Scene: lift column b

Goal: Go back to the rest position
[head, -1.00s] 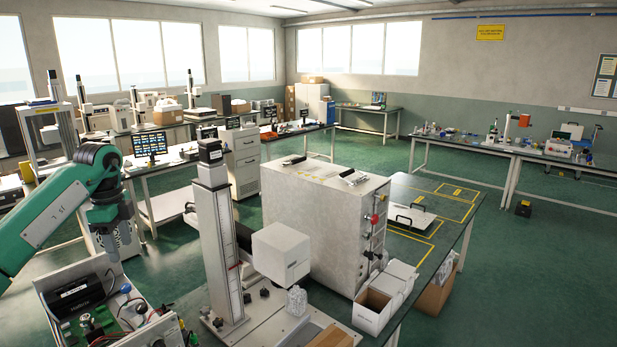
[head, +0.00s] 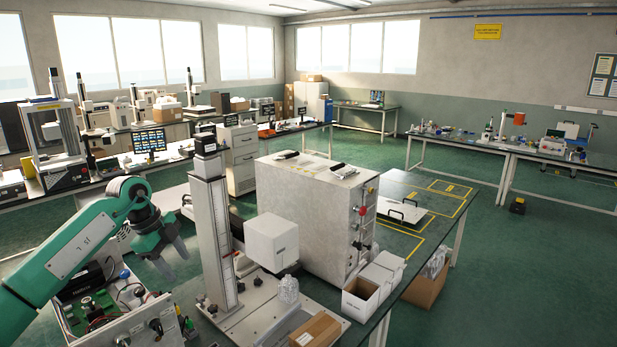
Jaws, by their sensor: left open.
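My left gripper (head: 172,264) hangs at the end of my green left arm (head: 82,245) in the left part of the head view. Its grey fingers point down and to the right, and it is open with nothing seen between them. It is above and in front of the open box of electronics, left of the lift column (head: 213,235). I cannot tell how far apart they are in depth. The lift column stands upright on a pale base plate and carries a white block (head: 272,242) on its right side. My right gripper is not in view.
A large grey cabinet (head: 305,215) stands behind the column on the table (head: 422,215). The electronics box (head: 140,322) lies below my left arm. A clear bottle (head: 288,290), a brown carton (head: 316,330) and a white open box (head: 360,299) stand at the front. Open floor (head: 480,290) lies right.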

